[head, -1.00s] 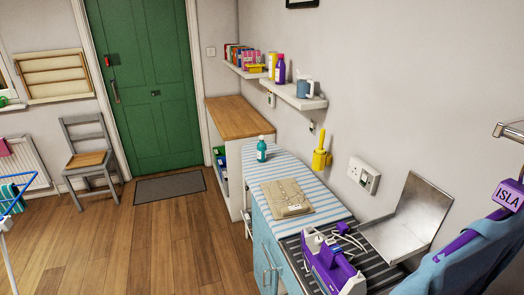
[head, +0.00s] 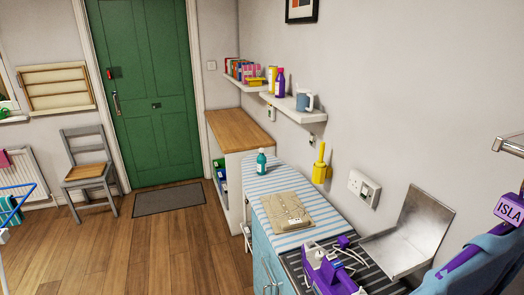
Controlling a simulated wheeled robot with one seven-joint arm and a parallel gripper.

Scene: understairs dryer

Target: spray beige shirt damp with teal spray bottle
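The beige shirt (head: 287,211) lies folded flat on the blue-and-white striped ironing board (head: 316,236). The teal spray bottle (head: 262,162) stands upright on the same board, beyond the shirt and slightly to its left, apart from it. It has a pale label and a white top.
A yellow brush (head: 320,165) is by the wall. Wooden floor (head: 165,245) is open at left.

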